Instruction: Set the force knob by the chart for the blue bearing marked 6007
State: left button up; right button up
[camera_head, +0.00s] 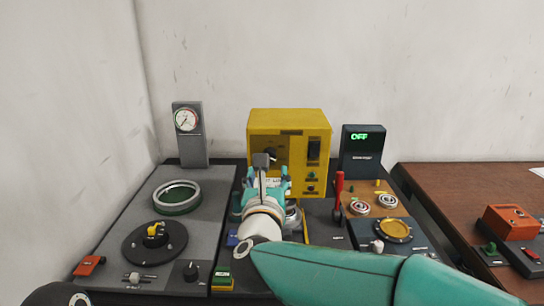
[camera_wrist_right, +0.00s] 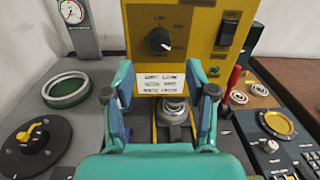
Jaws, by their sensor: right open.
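The yellow press (camera_head: 318,123) stands at the back of the bench. Its black force knob (camera_wrist_right: 159,40) shows in the right wrist view with a white mark toward the lower right; small labels sit above and right of it. The white chart (camera_wrist_right: 164,79) is below the knob, with several lines of text too blurred to read surely. My right gripper (camera_head: 267,173) is open and empty in front of the press; its fingers frame the chart in the wrist view (camera_wrist_right: 161,76), apart from the knob. I cannot make out a blue bearing marked 6007. My left gripper is out of view.
A silver round part (camera_wrist_right: 173,108) sits low before the press. A red lever (camera_head: 339,190) and a dark box reading OFF (camera_head: 361,152) stand right of it. Left are a gauge (camera_head: 187,120), a green-floored ring (camera_head: 177,198) and a black dial (camera_head: 154,243).

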aim_at(271, 158)
jog(key=w+p, duration=0.1)
jog(key=w, duration=0.6)
jog(key=shift+d, duration=0.15)
grip_shut()
jog(key=shift+d, duration=0.15)
